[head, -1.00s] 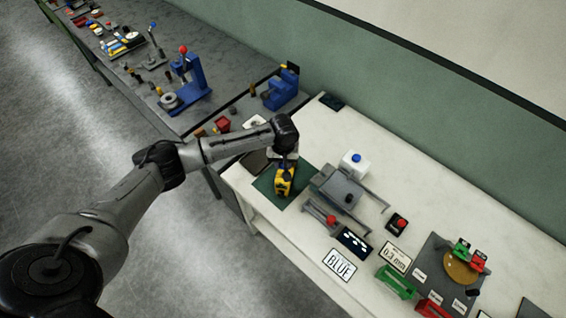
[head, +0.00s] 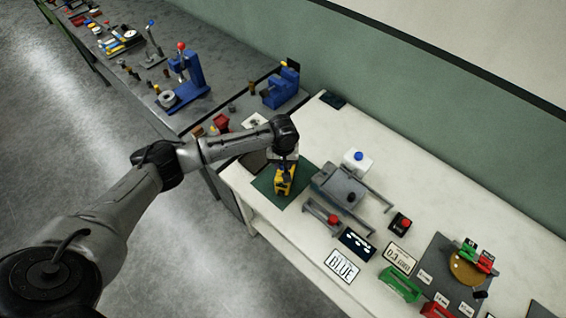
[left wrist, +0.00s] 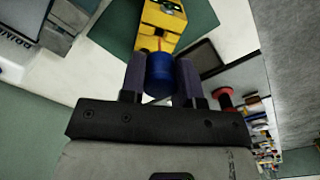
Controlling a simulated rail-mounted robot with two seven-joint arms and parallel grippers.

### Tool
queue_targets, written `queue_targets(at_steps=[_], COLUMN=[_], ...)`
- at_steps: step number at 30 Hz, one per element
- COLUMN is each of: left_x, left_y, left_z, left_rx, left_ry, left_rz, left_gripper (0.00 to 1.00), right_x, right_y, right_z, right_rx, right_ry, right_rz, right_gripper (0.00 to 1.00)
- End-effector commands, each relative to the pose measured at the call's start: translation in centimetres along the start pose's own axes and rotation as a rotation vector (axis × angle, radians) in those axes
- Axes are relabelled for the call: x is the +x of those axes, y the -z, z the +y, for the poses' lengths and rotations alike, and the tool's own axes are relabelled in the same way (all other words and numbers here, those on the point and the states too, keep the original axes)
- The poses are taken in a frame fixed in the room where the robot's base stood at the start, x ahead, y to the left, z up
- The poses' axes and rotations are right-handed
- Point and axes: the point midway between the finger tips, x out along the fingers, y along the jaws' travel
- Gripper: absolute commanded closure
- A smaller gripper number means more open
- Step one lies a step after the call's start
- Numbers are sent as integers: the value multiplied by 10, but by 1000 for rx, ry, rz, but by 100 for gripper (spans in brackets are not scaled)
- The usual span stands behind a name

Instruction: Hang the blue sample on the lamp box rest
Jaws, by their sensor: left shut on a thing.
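My left gripper (head: 284,160) is over the green mat at the left end of the white bench. In the left wrist view my left gripper (left wrist: 160,82) is shut on a blue cylinder, the blue sample (left wrist: 159,76). The sample is mostly hidden by the gripper in the head view. A yellow device (head: 281,184) stands on the green mat just beyond the sample, and it also shows in the left wrist view (left wrist: 160,26); I cannot tell whether they touch. I cannot clearly identify the lamp box rest. My right gripper is not in view.
A grey device with rails (head: 338,188) stands right of the green mat (head: 268,187). Bare bench lies along the back.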

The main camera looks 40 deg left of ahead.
Motion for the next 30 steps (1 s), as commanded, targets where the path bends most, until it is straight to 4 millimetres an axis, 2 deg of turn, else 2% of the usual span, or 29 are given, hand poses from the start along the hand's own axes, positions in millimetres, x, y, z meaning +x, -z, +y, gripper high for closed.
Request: queue_targets(at_steps=[30], left_x=[34], left_y=[0], left_z=[0], left_rx=[-1], left_ry=[1], left_rz=[-1], left_gripper=[92], right_x=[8], right_y=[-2], right_z=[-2], right_rx=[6], right_ry=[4], right_rz=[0], right_gripper=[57])
